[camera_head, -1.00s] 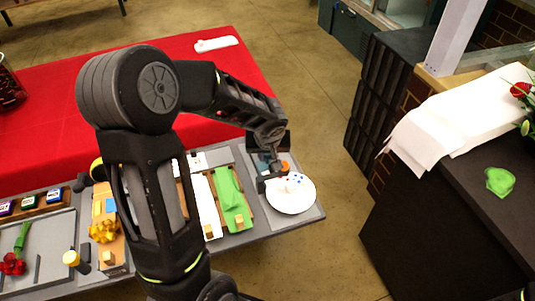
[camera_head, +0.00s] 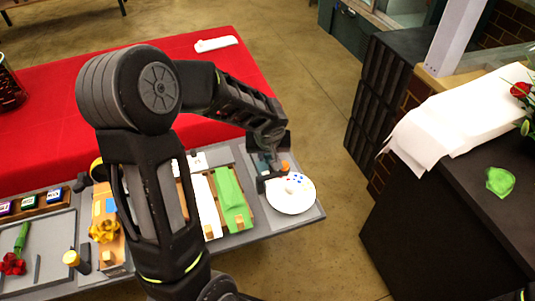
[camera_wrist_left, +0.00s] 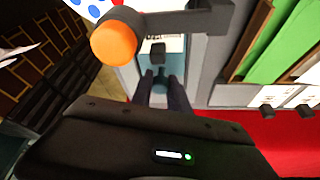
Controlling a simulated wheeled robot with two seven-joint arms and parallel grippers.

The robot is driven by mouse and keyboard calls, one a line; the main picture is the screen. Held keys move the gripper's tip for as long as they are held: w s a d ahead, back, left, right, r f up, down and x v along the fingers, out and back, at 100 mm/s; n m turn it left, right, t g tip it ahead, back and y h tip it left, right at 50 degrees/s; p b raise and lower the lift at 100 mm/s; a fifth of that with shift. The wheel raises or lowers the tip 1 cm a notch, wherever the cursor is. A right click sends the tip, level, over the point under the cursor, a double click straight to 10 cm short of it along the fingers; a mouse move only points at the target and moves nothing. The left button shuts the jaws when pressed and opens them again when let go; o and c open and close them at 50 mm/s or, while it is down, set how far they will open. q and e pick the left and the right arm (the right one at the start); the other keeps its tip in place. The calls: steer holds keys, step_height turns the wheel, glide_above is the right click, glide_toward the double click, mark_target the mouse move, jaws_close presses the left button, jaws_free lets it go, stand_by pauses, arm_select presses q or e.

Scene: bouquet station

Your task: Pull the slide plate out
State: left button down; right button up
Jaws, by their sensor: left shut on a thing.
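My left gripper (camera_head: 268,165) is at the right end of the grey station and also shows in the left wrist view (camera_wrist_left: 162,88). Its fingers are shut on a small dark teal handle (camera_wrist_left: 161,80). The handle stands at the end of a pale blue and white plate (camera_wrist_left: 160,46), which I take to be the slide plate. In the head view the gripper mostly hides this plate. A dark bar (camera_wrist_left: 188,22) and an orange knob (camera_wrist_left: 114,44) sit right beside it. My right gripper is not in view.
A round white disc (camera_head: 291,204) with blue dots lies at the station's right corner. A green sheet (camera_head: 229,190) lies left of the gripper. A red cloth (camera_head: 50,135) covers the table behind. Open floor (camera_head: 320,120) separates the station from the dark counter (camera_head: 430,240).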

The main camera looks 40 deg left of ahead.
arm_select(q)
steer(key=w+a, duration=0.1)
steer(key=a, duration=0.1)
steer(key=w+a, duration=0.3)
steer(key=a, duration=0.1)
steer(key=shift+w+a, duration=0.15)
steer(key=shift+w, duration=0.05)
steer(key=c, duration=1.3)
jaws_free()
steer(key=shift+o, duration=0.2)
steer(key=b+v, duration=0.1)
steer(key=v, duration=0.7)
